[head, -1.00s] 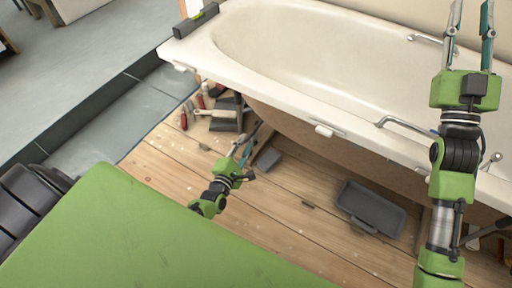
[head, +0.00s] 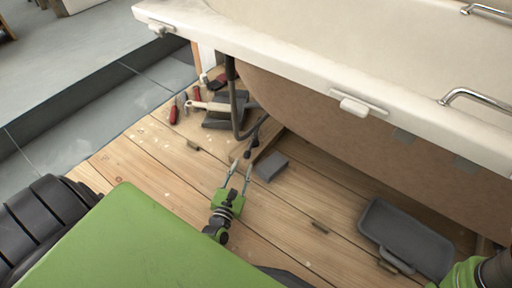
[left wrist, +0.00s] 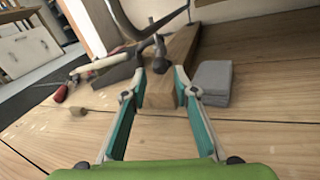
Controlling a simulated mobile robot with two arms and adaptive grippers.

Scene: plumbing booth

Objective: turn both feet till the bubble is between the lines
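The white bathtub (head: 290,65) spans the top of the head view, raised over a plank floor. A dark, slim foot-like part (head: 254,139) stands under its near left end; it shows upright in the left wrist view (left wrist: 160,52), by a wooden block. My left gripper (head: 240,170) is low over the planks, just in front of that part. Its fingers (left wrist: 158,88) are apart and empty, not touching it. The other foot cannot be made out. The level with its bubble is out of view now. My right gripper's fingers are out of view.
A dark bent pipe (head: 237,105) hangs beside the foot. Red-handled tools (head: 174,114) and a pale-handled tool (head: 210,106) lie left of it. A grey block (head: 271,167) lies close right of my left gripper. A grey tray (head: 405,240) lies farther right. Planks between are mostly clear.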

